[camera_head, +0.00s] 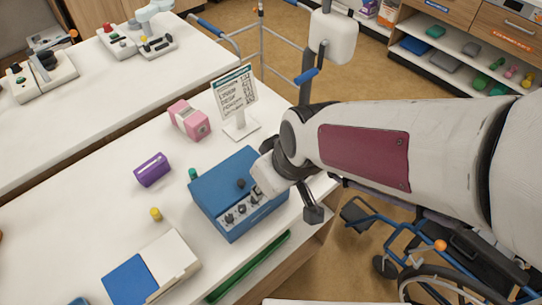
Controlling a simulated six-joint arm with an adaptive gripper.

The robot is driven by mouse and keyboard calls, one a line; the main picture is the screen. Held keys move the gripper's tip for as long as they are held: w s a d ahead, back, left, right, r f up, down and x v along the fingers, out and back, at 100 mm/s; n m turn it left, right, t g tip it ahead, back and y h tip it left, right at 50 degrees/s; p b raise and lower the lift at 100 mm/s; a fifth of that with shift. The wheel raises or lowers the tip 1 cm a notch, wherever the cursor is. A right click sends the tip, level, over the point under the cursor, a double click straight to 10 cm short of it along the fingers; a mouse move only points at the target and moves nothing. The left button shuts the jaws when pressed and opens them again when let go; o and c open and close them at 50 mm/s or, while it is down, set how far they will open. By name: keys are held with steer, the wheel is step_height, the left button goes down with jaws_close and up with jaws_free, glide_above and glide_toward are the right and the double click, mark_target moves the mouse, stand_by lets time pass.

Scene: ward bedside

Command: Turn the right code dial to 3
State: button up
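A blue box (215,188) stands on the white table, with a dark knob (240,183) on its top. Its pale front panel carries a row of small dark dials: a left dial (229,218), a middle dial (242,208) and a right dial (255,198). The numbers on the dials are too small to read. My gripper (262,186) reaches in from the right, at the right end of the box, close to the right dial. My wrist hides part of that end. I cannot tell whether the fingers touch the dial or are open or shut.
A sign with codes (235,95) stands behind the box. A wheelchair (430,245) stands below right.

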steer(key=shift+v, duration=1.05)
steer(key=shift+d, duration=0.1)
steer(key=w+f+n+g, duration=0.1)
steer(key=w+n, duration=0.1)
steer(key=w+f+n+g, duration=0.1)
steer(key=w+f+n, duration=0.1)
steer(key=n, duration=0.1)
steer(key=w+d+f+n+g, duration=0.1)
steer(key=w+f+n+g, duration=0.1)
steer(key=n, duration=0.1)
steer(key=shift+w+d+y, duration=0.1)
steer(key=shift+w+y, duration=0.25)
steer(key=shift+y, duration=0.05)
steer(key=shift+s+a+r+n+g, duration=0.15)
steer(key=shift+s+a+r+n, duration=0.1)
steer(key=shift+n, duration=0.7)
steer(key=shift+s+a+r+n+g, duration=0.1)
steer(key=shift+a+n, duration=0.15)
steer(key=shift+n, duration=0.65)
steer(key=shift+s+a+r+n+g, duration=0.15)
steer(key=shift+s+a+r+n, duration=0.05)
steer(key=shift+n, duration=0.75)
